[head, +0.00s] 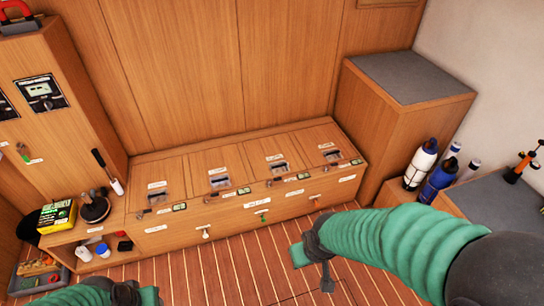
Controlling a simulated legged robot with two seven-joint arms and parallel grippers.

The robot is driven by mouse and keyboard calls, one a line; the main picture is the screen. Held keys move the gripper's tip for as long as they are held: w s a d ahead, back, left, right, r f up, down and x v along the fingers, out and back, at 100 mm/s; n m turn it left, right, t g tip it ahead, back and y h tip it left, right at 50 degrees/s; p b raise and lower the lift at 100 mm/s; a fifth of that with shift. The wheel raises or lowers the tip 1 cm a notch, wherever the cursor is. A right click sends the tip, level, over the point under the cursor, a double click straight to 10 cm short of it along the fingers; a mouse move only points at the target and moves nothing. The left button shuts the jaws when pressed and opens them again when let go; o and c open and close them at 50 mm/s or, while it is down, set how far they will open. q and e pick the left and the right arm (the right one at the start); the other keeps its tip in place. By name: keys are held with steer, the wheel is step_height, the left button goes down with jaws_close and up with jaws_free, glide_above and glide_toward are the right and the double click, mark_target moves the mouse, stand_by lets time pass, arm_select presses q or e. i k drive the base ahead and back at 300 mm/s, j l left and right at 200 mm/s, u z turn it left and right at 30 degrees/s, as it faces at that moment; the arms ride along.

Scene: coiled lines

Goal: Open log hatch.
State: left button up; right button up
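A long wooden bench (230,222) runs along the back wall. Its top has several lid panels (207,162), each with a small dark recessed latch or handle and white labels too small to read. All these lids look shut. Thin seams of a floor panel (302,297) show at the bottom edge, partly cut off. I cannot tell which panel is the log hatch. My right gripper (313,268) hangs over the striped floor in front of the bench, apart from it. My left gripper (137,295) is at the bottom edge, partly cut off. Neither gripper's finger opening is clear.
A tall cabinet (75,120) with a gauge stands at left, beside a shelf with a black-and-yellow box (57,216). A tool tray (38,275) lies at lower left. A grey-topped cabinet (412,75) and bottles (421,165) are at right. The striped floor (230,265) is clear.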

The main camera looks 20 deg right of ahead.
mark_target(275, 155)
steer(key=i+l, duration=0.25)
steer(key=i, duration=0.2)
steer(key=i+l, duration=0.25)
steer(key=i, duration=0.15)
steer(key=i+l, duration=0.2)
steer(key=i, duration=0.25)
steer(key=i+l, duration=0.25)
steer(key=i, duration=0.15)
steer(key=i+l, duration=0.25)
steer(key=i, duration=0.2)
steer(key=z, duration=0.05)
